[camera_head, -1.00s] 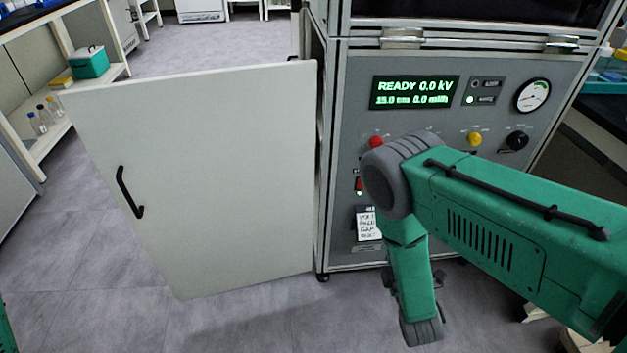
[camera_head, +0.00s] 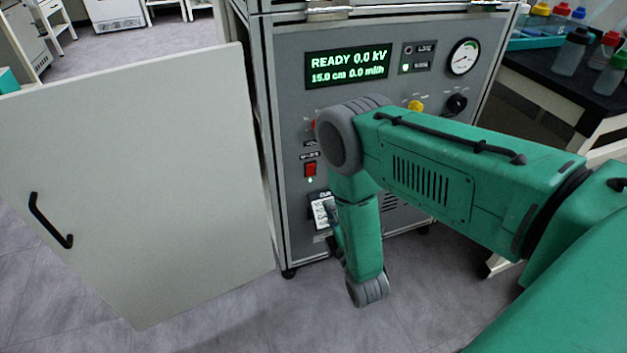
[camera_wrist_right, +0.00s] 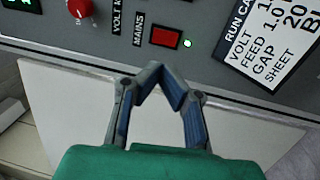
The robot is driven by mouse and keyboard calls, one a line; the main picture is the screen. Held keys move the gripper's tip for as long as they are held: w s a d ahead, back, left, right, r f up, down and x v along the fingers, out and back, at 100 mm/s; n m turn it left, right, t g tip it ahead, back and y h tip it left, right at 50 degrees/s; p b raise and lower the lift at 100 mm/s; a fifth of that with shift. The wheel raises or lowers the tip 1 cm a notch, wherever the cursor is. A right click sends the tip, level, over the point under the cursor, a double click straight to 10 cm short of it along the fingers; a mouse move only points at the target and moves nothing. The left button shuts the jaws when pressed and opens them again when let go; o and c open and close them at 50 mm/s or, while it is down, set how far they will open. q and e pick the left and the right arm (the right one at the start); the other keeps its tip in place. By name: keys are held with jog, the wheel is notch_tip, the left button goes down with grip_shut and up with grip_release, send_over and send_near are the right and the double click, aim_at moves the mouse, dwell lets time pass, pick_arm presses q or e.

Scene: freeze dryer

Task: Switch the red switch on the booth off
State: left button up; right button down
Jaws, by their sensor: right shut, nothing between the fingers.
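The red switch (camera_head: 310,169) sits on the grey front panel of the booth (camera_head: 283,110), with a small lit green lamp just below it. In the right wrist view the red switch (camera_wrist_right: 165,37) is just ahead of my right gripper (camera_wrist_right: 160,70), beside the label MAINS and the lit green lamp (camera_wrist_right: 187,43). My right gripper is shut and empty, its tips apart from the switch in the picture; the exact gap is hard to tell. In the head view my forearm mostly hides this gripper. My left gripper is not in view.
A white door (camera_head: 140,190) with a black handle stands open left of the panel. A red knob (camera_wrist_right: 80,8) and a run card (camera_wrist_right: 272,40) flank the switch. The display (camera_head: 347,68) reads READY 0.0 kV. A dark bench (camera_head: 560,85) with bottles is at right.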

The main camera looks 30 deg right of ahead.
aim_at(312, 168)
jog(key=b+x, duration=0.3)
jog(key=x, duration=0.8)
jog(key=shift+w+a, duration=0.1)
jog(key=shift+w, duration=0.05)
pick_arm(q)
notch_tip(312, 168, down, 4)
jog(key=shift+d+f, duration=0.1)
pick_arm(e)
jog(key=shift+w, duration=0.1)
jog(key=shift+r, duration=0.15)
jog(key=shift+w+r+g+p, duration=0.4)
jog(key=shift+w+p, duration=0.05)
jog(key=shift+p, duration=0.5)
jog(key=shift+s+f+b, duration=0.1)
jog(key=shift+f+b, duration=0.15)
jog(key=shift+b, duration=0.1)
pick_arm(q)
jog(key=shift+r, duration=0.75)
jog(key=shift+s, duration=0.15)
